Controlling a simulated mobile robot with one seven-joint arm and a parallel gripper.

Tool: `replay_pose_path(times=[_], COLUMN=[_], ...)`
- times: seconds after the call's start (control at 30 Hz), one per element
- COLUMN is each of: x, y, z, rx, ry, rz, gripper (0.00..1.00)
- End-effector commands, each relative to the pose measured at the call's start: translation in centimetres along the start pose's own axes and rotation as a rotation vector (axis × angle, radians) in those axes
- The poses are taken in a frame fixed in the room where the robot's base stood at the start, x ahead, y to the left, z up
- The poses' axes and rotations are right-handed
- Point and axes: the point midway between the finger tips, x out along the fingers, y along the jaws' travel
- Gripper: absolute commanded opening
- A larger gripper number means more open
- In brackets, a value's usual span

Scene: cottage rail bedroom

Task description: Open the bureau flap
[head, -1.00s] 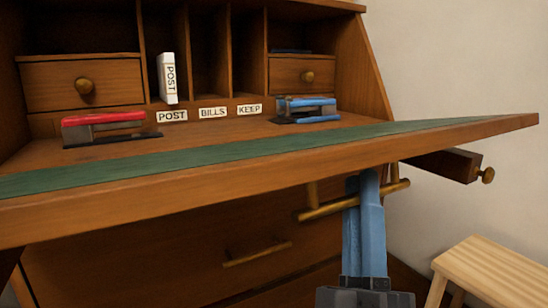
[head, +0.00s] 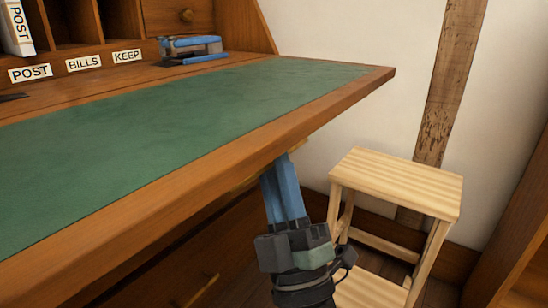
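The bureau flap (head: 190,155) is down and lies close to level, its green writing surface facing up. Its wooden front edge crosses the head view from lower left to upper right. My gripper (head: 283,178) is below this edge, its two blue fingers pointing up and close together. The fingertips go out of sight under the flap. I cannot see whether the fingers hold the handle.
A blue stapler-like item (head: 190,49) and a white box marked POST (head: 17,28) are inside the bureau. A light wooden step stool (head: 398,182) stands close to the right of my gripper. A drawer with a brass pull (head: 200,290) is below the flap.

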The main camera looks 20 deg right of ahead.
Motion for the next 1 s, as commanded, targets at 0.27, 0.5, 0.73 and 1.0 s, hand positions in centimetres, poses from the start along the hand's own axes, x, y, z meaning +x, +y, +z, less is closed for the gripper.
replay_pose_path(times=[0.27, 0.5, 0.73, 1.0], x=[0.0, 0.0, 0.0, -1.5], y=[-0.1, 0.1, 0.2, 0.1], z=[-0.1, -0.1, 0.0, 0.0], rx=[0.004, 0.003, 0.002, 0.004], ry=[0.002, 0.002, 0.002, 0.0], rz=[-0.002, 0.002, 0.004, 0.0], gripper=[0.45, 0.45, 0.45, 0.45])
